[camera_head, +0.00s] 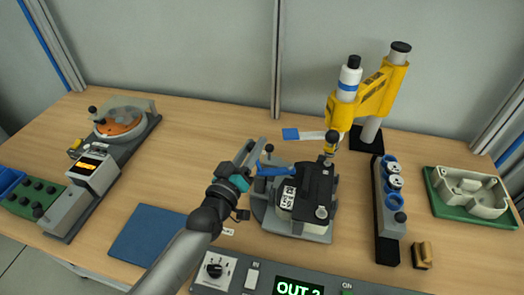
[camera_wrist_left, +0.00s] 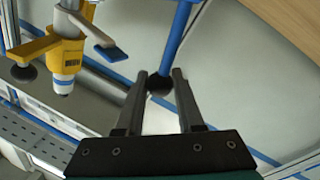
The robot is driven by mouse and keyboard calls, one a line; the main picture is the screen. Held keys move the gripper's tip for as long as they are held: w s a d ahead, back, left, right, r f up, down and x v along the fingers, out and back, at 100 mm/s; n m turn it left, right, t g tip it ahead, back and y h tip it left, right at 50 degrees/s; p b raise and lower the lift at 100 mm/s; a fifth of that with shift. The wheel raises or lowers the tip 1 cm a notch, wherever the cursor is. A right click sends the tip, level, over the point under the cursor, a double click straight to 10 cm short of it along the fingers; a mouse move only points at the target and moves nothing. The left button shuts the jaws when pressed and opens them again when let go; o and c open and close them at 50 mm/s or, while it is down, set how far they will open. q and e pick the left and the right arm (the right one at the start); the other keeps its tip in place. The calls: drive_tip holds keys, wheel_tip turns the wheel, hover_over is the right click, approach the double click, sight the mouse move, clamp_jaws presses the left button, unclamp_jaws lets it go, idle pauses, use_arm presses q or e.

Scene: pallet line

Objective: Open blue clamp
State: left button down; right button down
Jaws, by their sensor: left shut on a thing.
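The blue clamp lever (camera_head: 278,171) sticks out to the left from the fixture (camera_head: 300,222) in the middle of the bench. It also shows in the left wrist view as a blue rod (camera_wrist_left: 179,38) ending in a black ball knob (camera_wrist_left: 158,84). My left gripper (camera_head: 256,150) is at the free end of the lever, and in the wrist view its two fingers (camera_wrist_left: 160,80) are on either side of the knob, shut on it. A dark block (camera_head: 316,184) with a white-labelled part covers the top of the fixture. My right gripper is not in view.
A yellow press (camera_head: 363,95) stands behind the fixture. A rail with blue rings (camera_head: 391,200) and a green tray (camera_head: 450,207) are at the right. A control panel (camera_head: 233,283) runs along the front. A blue mat (camera_head: 147,236) lies at the left front.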

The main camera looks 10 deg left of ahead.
use_arm(q)
drive_tip(key=a+f+n+t+y+b, duration=0.1)
drive_tip(key=a+f+n+y+b, duration=0.1)
drive_tip(key=a+f+n+b, duration=0.4)
drive_tip(key=shift+a+f+n+t+y+b, duration=0.5)
drive_tip(key=shift+n+b, duration=1.15)
drive_tip(key=shift+n, duration=2.25)
drive_tip(key=shift+a+r, duration=0.1)
drive_tip(key=shift+a, duration=0.05)
drive_tip(key=c, duration=0.8)
unclamp_jaws()
drive_tip(key=shift+r, duration=0.1)
wheel_tip(320, 180, up, 20)
drive_tip(key=p, duration=1.1)
